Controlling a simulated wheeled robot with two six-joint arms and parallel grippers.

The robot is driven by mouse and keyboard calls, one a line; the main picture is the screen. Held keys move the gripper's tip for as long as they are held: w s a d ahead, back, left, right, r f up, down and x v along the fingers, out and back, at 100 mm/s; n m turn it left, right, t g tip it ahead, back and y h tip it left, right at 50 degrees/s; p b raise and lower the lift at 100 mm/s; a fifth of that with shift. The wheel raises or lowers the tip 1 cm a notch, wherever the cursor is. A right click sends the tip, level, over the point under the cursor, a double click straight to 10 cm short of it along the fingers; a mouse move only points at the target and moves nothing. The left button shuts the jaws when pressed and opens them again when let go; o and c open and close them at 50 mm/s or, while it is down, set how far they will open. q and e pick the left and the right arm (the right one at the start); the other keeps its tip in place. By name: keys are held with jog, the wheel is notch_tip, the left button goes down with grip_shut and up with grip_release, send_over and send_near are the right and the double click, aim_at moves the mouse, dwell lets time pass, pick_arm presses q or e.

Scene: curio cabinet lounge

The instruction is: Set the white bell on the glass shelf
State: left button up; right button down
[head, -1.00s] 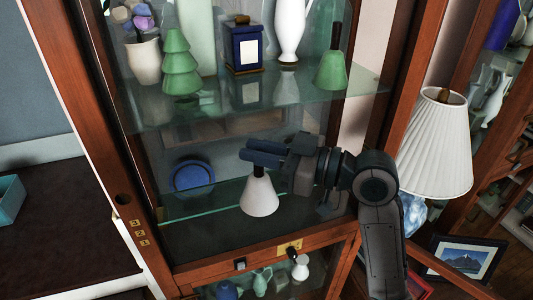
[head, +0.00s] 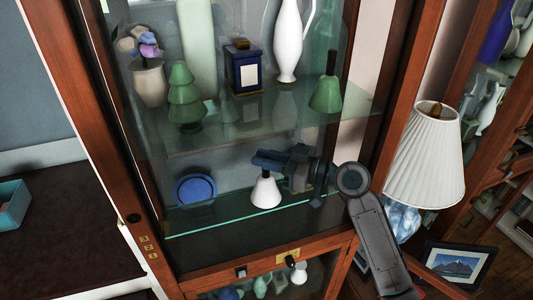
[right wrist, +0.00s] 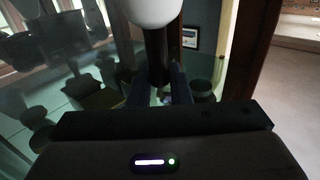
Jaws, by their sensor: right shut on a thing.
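The white bell (head: 266,192) has a dark handle and a flared white body. My right gripper (head: 262,160) is shut on its handle, and the bell hangs upright, mouth down, inside the cabinet. In the right wrist view the white bell (right wrist: 153,10) and its dark handle show between the fingers (right wrist: 163,85). The lower glass shelf (head: 225,226) has a bright front edge. The bell's bottom is at or just above this shelf; I cannot tell whether they touch. My left gripper is in neither view.
A blue round dish (head: 196,189) stands left of the bell on the lower shelf. The upper shelf holds a green bell (head: 326,95), a blue box (head: 243,72) and a green tree (head: 185,100). A lamp (head: 425,155) stands right of the cabinet.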

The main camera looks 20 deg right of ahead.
jog(key=shift+w+f, duration=0.1)
jog(key=shift+f, duration=0.1)
jog(key=c, duration=1.3)
grip_release()
jog(key=shift+c, duration=0.2)
jog(key=shift+r, duration=0.1)
